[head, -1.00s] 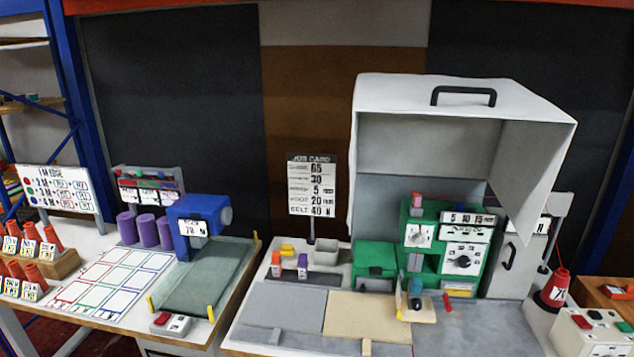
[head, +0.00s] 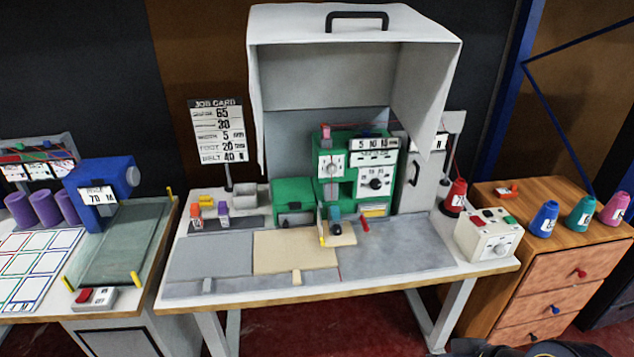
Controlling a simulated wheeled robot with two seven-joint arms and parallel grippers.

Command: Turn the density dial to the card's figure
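The job card (head: 217,133) stands on a post at the back left of the middle table. Its rows show figures that look like 65, 30, 5, 20 and 40 N; the upper labels are too small to read. The green machine (head: 294,190) stands under the grey hood. It has a white-faced dial (head: 333,166) on its head and a dark-knobbed dial (head: 376,183) on its right panel, under a 5 10 15 strip. I cannot read which dial is the density dial or either setting. Neither gripper is clearly visible.
The grey hood (head: 350,70) covers the machine from above and behind, with a side panel at the right. A control box (head: 488,234) sits at the table's right end. Cones stand on the wooden drawer unit (head: 570,255). The table's grey front surface (head: 400,245) is mostly clear.

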